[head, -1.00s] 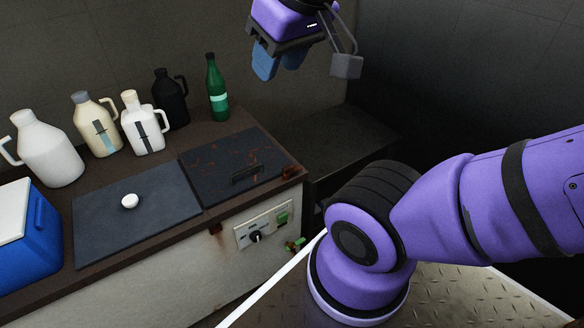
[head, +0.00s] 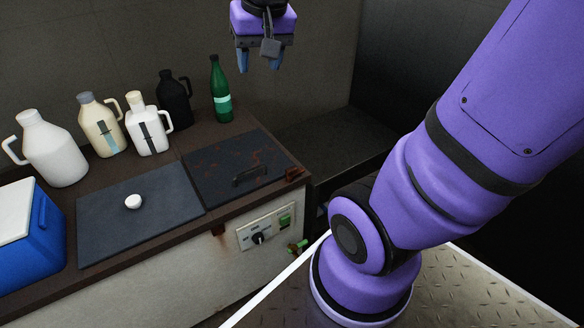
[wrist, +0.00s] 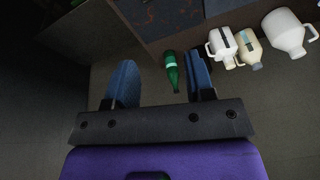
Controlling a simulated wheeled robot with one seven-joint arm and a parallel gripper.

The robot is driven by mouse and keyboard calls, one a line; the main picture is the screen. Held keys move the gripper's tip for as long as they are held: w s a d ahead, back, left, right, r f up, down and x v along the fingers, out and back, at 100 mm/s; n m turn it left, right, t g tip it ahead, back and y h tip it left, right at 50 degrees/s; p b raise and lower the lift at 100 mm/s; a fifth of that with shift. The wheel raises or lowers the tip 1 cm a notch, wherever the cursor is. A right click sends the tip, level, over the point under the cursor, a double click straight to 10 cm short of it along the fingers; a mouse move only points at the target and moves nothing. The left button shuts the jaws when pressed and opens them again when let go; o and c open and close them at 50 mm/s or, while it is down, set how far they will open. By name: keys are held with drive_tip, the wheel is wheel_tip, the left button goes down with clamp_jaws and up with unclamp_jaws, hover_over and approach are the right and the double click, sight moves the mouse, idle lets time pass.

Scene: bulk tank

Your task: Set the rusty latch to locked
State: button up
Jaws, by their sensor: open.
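A small rusty orange-brown part (head: 294,174), which looks like the latch, sits at the right front corner of the dark, rust-spotted lid (head: 225,168) on the tank. It is too small to tell its setting. Another small rusty piece (head: 218,230) is on the tank's front edge. My gripper (head: 259,66) is open and empty, pointing down, high above the back of the tank and well away from the latch. In the wrist view, my gripper (wrist: 161,58) shows two blue fingers apart, with nothing held; the latch cannot be made out there.
A green bottle (head: 220,92), black jug (head: 174,98) and several pale jugs (head: 50,150) stand along the back. A blue cooler (head: 28,240) is at left. A second lid (head: 150,220) has a white knob. A control panel (head: 265,228) is on the front.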

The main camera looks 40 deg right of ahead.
drive_tip(key=w+d+f+m+g, duration=0.1)
drive_tip(key=w+d+f+m, duration=0.3)
drive_tip(key=w+d+f, duration=0.25)
drive_tip(key=m+g+y, duration=0.2)
drive_tip(key=m+y, duration=0.1)
drive_tip(key=m, duration=0.4)
hover_over(291, 169)
drive_tip(key=d+x, duration=0.2)
drive_tip(key=x, duration=0.7)
drive_tip(key=d+f+x, duration=0.1)
drive_tip(key=d+x, duration=0.1)
drive_tip(key=x, duration=0.8)
drive_tip(key=s+d+f+m+y, duration=0.15)
drive_tip(key=d+f+m, duration=0.3)
drive_tip(key=f, duration=0.75)
drive_tip(key=shift+t, duration=0.4)
drive_tip(key=x, duration=1)
drive_tip(key=shift+w+a+f, duration=0.1)
drive_tip(key=shift+a+f, duration=0.05)
drive_tip(key=shift+f, duration=0.05)
drive_tip(key=shift+c, duration=0.5)
clamp_jaws()
